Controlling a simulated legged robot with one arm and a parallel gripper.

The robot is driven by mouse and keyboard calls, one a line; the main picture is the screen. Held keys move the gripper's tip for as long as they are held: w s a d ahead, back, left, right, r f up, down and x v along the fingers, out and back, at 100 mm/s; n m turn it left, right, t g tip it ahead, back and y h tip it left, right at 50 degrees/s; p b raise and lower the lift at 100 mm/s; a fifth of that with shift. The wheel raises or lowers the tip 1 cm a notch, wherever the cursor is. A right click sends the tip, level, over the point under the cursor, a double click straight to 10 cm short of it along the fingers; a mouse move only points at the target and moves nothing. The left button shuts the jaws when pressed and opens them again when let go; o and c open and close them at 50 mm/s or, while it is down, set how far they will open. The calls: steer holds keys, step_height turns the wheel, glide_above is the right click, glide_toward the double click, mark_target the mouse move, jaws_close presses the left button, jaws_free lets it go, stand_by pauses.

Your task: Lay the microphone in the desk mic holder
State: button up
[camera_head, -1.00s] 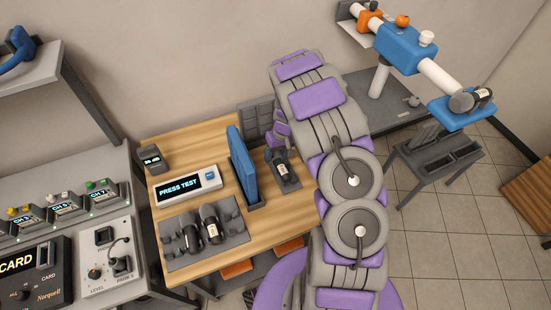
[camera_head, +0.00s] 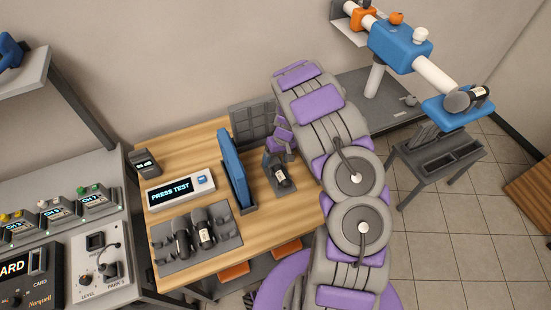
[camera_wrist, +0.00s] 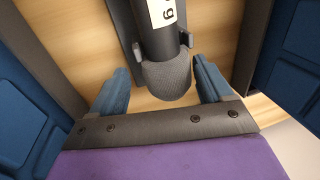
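A dark microphone (camera_head: 280,175) with a pale label lies on the grey desk mic holder (camera_head: 291,189), right of the blue upright panel. In the wrist view, the microphone's grey mesh head (camera_wrist: 167,80) points toward my gripper, and its labelled body lies between the clips of the holder (camera_wrist: 118,18). My gripper (camera_wrist: 164,85) is open, with one blue finger on each side of the mesh head and visible gaps beside it. In the head view, my arm partly hides the gripper at the microphone's far end.
The blue panel (camera_head: 236,170) stands close left of the holder. Two more microphones lie in a grey rack (camera_head: 228,239) at the desk front. A press-test box (camera_head: 181,189) sits behind them.

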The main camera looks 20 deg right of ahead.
step_height(320, 180, up, 6)
steer(key=shift+a+f+p, duration=0.1)
steer(key=shift+a+p, duration=0.05)
steer(key=shift+p, duration=0.5)
steer(key=d+p+v, duration=0.1)
steer(key=v, duration=0.5)
step_height(320, 180, up, 11)
steer(key=h, duration=0.1)
glide_above(278, 177)
steer(key=s+a+r, duration=0.3)
steer(key=s+r, duration=0.1)
steer(key=s, duration=0.6)
steer(key=s+a+r+g+h, duration=0.1)
steer(key=s+a+r, duration=0.2)
steer(key=s, duration=0.7)
steer(key=s+a+r, duration=0.3)
steer(key=s+r, duration=0.2)
steer(key=s, duration=0.5)
steer(key=shift+g+h, duration=0.3)
steer(key=shift+g, duration=0.1)
steer(key=shift+a+r, duration=0.15)
